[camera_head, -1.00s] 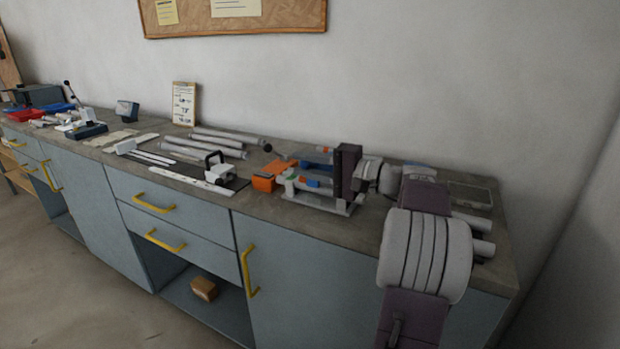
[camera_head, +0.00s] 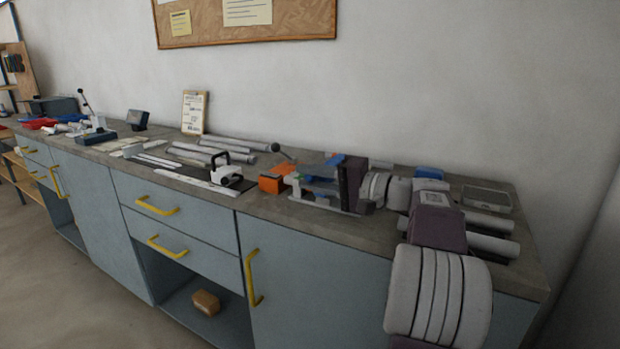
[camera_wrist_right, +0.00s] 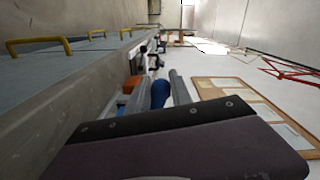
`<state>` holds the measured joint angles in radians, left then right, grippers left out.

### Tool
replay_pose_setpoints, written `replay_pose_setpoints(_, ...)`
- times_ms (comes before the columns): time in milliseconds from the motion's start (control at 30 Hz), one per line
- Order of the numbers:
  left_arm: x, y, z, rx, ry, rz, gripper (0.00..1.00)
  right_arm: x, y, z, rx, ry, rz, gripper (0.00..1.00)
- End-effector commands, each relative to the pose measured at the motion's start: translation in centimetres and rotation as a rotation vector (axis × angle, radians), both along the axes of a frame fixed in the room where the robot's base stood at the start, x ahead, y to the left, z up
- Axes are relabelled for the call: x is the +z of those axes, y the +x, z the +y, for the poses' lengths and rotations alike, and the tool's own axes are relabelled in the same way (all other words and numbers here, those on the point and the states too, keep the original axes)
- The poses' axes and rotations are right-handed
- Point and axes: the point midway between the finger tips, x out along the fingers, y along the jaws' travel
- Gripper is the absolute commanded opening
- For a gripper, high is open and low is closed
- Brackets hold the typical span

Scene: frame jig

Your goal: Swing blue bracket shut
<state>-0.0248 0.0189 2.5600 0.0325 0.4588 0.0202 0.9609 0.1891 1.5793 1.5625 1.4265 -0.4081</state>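The jig has a grey base (camera_head: 325,205) on the bench, with an orange block (camera_head: 272,182) at its left end. Blue parts, which I take for the blue bracket (camera_head: 333,162), show above the base beside my right gripper (camera_head: 318,180); my gripper hides part of them. In the right wrist view, the two grey fingers of my right gripper (camera_wrist_right: 159,84) stand apart, with a blue piece (camera_wrist_right: 160,94) between them. Whether they touch it is unclear. The bracket's exact angle cannot be told. My left gripper is not in view.
Grey tubes (camera_head: 215,152) and a white clamp-like piece with a black handle (camera_head: 228,174) lie left of the jig. A shallow grey tray (camera_head: 487,197) sits at the right. A card on a stand (camera_head: 194,112) is at the back. The wall is close behind.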

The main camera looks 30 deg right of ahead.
Motion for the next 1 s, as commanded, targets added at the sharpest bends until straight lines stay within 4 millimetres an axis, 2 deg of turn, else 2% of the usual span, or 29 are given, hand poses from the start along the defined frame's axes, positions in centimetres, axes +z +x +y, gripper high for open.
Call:
replay_pose_setpoints(33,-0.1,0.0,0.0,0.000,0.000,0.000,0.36,-0.4,0.0,0.0,0.002,0.002,0.007,0.39)
replay_pose_setpoints(67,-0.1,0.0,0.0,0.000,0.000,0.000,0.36,-0.4,0.0,0.0,0.002,0.002,0.007,0.47)
replay_pose_setpoints(400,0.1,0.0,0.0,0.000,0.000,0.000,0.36,-0.1,-0.3,-0.2,-0.001,0.002,0.004,0.47)
replay_pose_setpoints(467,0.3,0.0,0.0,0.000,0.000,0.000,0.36,0.0,-1.0,-0.6,-0.003,0.002,0.005,0.47)
replay_pose_setpoints(700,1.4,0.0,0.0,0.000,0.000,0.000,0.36,0.2,-5.7,-3.1,-0.005,0.003,0.005,0.47)
replay_pose_setpoints(800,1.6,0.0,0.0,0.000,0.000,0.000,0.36,0.2,-7.1,-3.7,-0.002,0.003,0.006,0.47)
replay_pose_setpoints(1000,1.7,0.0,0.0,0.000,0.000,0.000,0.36,0.1,-8.1,-4.1,0.001,0.002,0.005,0.47)
